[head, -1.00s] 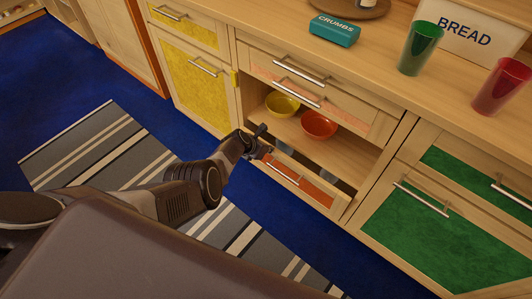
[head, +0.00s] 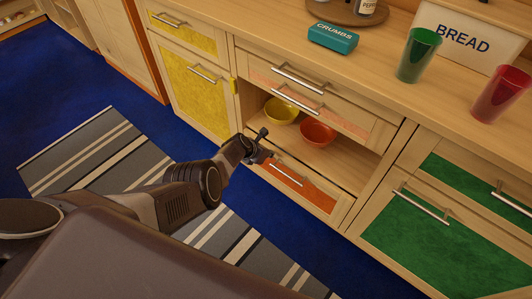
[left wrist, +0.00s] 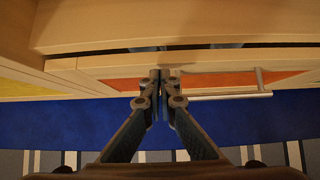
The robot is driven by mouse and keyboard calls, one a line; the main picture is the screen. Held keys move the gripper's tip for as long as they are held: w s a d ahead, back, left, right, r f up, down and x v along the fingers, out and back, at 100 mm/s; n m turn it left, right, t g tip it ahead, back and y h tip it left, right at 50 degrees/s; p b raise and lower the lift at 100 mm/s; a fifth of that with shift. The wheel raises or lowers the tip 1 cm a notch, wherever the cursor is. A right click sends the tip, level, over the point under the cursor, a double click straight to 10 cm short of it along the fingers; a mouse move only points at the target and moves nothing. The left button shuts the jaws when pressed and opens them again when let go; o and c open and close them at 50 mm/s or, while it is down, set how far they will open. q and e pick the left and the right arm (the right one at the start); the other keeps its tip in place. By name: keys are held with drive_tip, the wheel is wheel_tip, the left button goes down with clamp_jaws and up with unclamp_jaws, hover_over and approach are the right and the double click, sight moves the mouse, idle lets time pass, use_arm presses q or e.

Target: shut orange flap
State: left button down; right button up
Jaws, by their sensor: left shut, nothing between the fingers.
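The orange-panelled lower front (head: 315,192), with a metal bar handle, sits low in the middle cabinet below an open compartment. It stands nearly flush, and a thin dark gap runs above it in the left wrist view. There its orange panel (left wrist: 225,80) and wooden top rail lie ahead of my fingertips. My left gripper (head: 265,156) is shut and empty, at the front's upper left part, left of the handle. In the left wrist view my left gripper (left wrist: 160,76) meets or nearly meets the front; contact is unclear. My right gripper is out of view.
Above is a pale-orange-panelled front (head: 343,119). A yellow door (head: 200,95) is left, a green door (head: 410,237) right. A striped rug (head: 95,150) lies on the blue floor.

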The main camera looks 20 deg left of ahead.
use_arm(q)
drive_tip(key=v, duration=0.7)
drive_tip(key=shift+s, duration=0.15)
idle(0.6)
drive_tip(key=shift+d+r, duration=0.1)
drive_tip(key=shift+r, duration=0.05)
